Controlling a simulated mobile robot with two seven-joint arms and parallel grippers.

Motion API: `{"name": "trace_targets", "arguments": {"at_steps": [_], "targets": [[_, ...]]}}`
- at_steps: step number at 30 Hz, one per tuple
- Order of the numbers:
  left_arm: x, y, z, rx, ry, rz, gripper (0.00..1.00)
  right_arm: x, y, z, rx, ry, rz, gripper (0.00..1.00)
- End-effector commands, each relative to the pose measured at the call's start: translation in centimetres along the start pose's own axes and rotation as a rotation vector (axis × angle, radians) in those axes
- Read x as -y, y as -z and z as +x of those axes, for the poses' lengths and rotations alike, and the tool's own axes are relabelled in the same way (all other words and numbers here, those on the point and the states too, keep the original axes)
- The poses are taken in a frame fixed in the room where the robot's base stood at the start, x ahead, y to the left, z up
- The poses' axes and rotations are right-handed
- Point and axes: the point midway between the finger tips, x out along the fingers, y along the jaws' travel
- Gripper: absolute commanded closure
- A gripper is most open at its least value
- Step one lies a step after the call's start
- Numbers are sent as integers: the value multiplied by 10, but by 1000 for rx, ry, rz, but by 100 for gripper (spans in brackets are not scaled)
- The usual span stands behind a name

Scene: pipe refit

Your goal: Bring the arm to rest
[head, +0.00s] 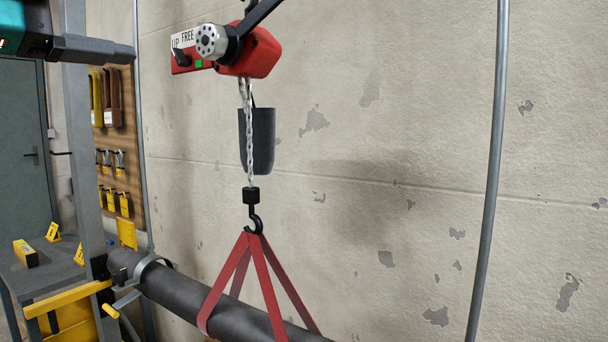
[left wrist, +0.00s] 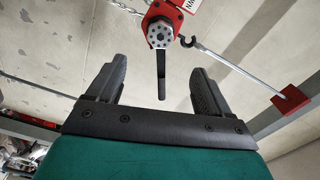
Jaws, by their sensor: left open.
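My left gripper (head: 95,50) comes in at the top left of the head view, apart from the red chain hoist (head: 258,55). In the left wrist view the left gripper (left wrist: 155,85) is open, with nothing between its two dark fingers. The hoist (left wrist: 162,20) and its black lever (left wrist: 161,75) show beyond the fingers. My right gripper is not in view.
The hoist's chain (head: 248,130) runs down to a hook (head: 254,222) with red slings (head: 265,280) around a dark pipe (head: 180,288). A grey upright post (head: 84,150) stands left. A table (head: 50,275) holds yellow markers (head: 25,253).

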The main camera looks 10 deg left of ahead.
Motion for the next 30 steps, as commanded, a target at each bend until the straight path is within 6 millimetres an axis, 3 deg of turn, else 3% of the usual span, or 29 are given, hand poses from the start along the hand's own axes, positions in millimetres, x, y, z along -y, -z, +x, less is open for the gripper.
{"name": "trace_targets", "arguments": {"at_steps": [4,8,12,18,24,30], "targets": [[-16,-5,16,12,-33,-26,20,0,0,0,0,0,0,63],[-56,-18,51,49,-105,-96,20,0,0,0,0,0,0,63],[-116,-34,89,104,-195,-195,20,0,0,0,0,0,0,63],[-209,-53,123,192,-311,-340,20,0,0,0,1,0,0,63],[-305,-66,133,293,-412,-487,20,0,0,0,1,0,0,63],[-399,-73,122,412,-502,-638,20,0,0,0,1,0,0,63]]}}
